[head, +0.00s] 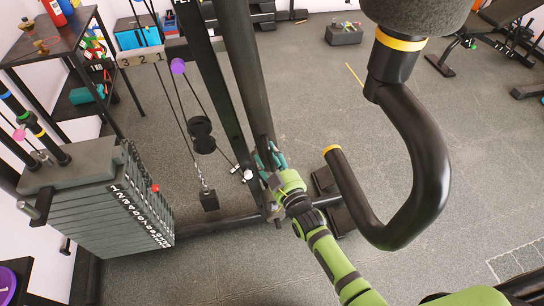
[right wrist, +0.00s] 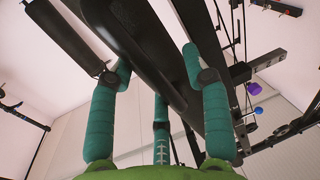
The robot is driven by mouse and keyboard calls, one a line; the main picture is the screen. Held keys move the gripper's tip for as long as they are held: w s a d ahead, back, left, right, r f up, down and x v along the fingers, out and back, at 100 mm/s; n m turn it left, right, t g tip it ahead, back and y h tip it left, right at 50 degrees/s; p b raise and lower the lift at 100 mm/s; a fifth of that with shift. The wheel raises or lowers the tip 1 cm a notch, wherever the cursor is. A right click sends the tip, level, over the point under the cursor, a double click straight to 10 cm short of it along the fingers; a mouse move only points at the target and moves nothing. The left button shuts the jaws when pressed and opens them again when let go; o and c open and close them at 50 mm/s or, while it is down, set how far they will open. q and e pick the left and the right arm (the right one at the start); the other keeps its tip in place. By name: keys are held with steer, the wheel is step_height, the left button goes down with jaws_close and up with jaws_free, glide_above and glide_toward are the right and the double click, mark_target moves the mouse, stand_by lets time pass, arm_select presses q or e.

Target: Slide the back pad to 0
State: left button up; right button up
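A pale scale plate marked 3, 2, 1 (head: 140,58) sits on the machine at the upper left; no 0 is readable. A purple knob (head: 178,66) is beside its right end and also shows in the right wrist view (right wrist: 255,88). I cannot tell the back pad for sure. My right gripper (head: 270,160) is low at the black uprights (head: 240,65). In the right wrist view its teal fingers are spread, with a long black part (right wrist: 150,45) beyond and between the fingertips; contact is unclear. My left gripper is out of view.
A numbered weight stack (head: 120,205) stands at the left, with a cable and black pulley (head: 201,135) beside it. A curved black handle (head: 435,165) hangs close in front at the right. A shelf (head: 50,45) is at the upper left.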

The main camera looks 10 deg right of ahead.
steer(key=shift+f, duration=0.15)
steer(key=shift+s+d, duration=0.1)
steer(key=shift+s, duration=0.1)
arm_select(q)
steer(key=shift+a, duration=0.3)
arm_select(e)
steer(key=v, duration=1.1)
steer(key=shift+s, duration=0.3)
steer(key=shift+d, duration=0.1)
